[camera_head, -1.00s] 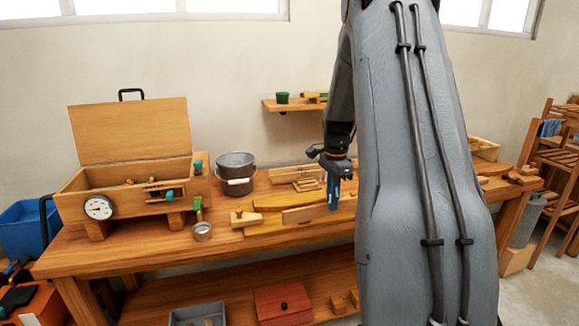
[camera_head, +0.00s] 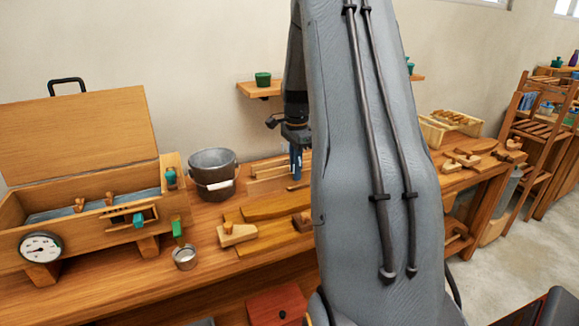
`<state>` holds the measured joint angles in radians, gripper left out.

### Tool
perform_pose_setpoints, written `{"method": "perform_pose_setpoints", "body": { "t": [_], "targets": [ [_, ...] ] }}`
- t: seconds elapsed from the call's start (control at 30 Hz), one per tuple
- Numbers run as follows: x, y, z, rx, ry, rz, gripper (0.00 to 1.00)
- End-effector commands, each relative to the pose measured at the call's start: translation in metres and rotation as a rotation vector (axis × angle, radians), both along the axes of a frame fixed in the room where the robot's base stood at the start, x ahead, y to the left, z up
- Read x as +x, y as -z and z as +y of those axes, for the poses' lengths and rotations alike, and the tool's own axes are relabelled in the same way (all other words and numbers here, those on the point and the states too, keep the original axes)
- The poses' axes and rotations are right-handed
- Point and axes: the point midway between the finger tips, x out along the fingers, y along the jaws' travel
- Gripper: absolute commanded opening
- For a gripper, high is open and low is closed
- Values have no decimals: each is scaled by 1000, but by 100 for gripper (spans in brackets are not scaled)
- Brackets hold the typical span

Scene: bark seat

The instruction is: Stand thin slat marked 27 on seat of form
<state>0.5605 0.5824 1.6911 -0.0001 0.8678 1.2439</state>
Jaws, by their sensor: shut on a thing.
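My gripper (camera_head: 296,176) is above the back of the workbench, pointing down, left of my arm. It is shut on a thin pale slat; the slat is mostly hidden behind my arm, and I cannot read a number on it. The yellow-brown wooden form (camera_head: 275,207) lies on the bench in front of and below the gripper, with a paler block (camera_head: 237,235) at its left end. Its right part is hidden by my arm. A pale slat rack (camera_head: 268,172) stands behind, near the gripper.
A steam box (camera_head: 95,215) with raised lid and dial stands at left. A dark pot (camera_head: 213,172) and small metal cup (camera_head: 184,257) stand between it and the form. A slatted crate (camera_head: 447,128) and wooden pieces lie at right. A shelf (camera_head: 262,89) hangs on the wall.

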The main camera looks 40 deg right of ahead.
Motion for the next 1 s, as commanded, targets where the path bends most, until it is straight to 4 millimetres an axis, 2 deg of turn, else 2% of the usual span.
{"method": "perform_pose_setpoints", "body": {
  "t": [1.0],
  "targets": [
    [-1, 89, -1, 0, 3, 1, 0]
  ]
}}
